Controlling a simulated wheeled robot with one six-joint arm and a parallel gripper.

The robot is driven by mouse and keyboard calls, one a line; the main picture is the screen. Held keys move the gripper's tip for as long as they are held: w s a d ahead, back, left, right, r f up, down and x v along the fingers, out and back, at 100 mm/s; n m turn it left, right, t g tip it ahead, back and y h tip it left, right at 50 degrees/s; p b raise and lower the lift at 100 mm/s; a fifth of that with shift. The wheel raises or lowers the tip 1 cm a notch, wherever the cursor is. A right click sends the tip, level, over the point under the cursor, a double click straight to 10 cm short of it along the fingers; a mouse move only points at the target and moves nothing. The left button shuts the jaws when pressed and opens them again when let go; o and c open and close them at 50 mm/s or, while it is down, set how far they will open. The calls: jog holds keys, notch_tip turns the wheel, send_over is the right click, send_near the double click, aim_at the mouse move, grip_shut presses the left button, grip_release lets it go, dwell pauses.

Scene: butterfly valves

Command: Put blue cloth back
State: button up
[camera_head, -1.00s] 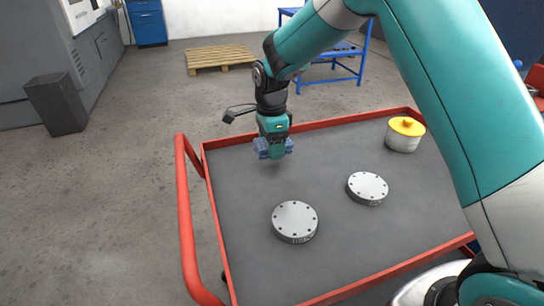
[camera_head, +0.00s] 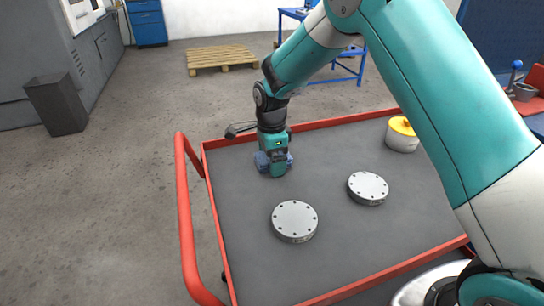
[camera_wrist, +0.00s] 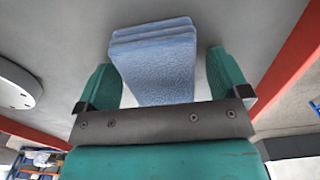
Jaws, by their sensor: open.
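The blue cloth (camera_head: 262,163) is a folded, pale blue, stacked pad at the far left of the cart's grey tray (camera_head: 330,160). It appears to rest on the tray. My gripper (camera_head: 274,168) points down over it and hides its middle. In the wrist view the cloth (camera_wrist: 155,65) lies between my two teal fingers (camera_wrist: 158,78), with a gap showing on either side. The fingers are open and do not grip it. Its underside is hidden.
Two grey bolted discs, one (camera_head: 295,221) nearer and one (camera_head: 367,188) to the right, lie on the tray. A white tin with a yellow lid (camera_head: 401,137) stands at the far right. A red rim and red handle (camera_head: 187,225) edge the cart. The tray's front middle is clear.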

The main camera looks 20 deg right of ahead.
notch_tip(320, 180, up, 12)
jog(key=s+a+r+n+y, duration=0.1)
jog(key=s+r+n, duration=0.1)
jog(key=s+n, duration=0.6)
jog(key=s+a+r+n+y, duration=0.1)
jog(key=s+r+n, duration=0.2)
jog(key=s+n, duration=0.5)
jog(key=s+a+r+n+y, duration=0.2)
jog(key=s+n, duration=0.7)
jog(key=s, duration=0.7)
jog(key=shift+r, duration=0.2)
jog(key=shift+a, duration=0.1)
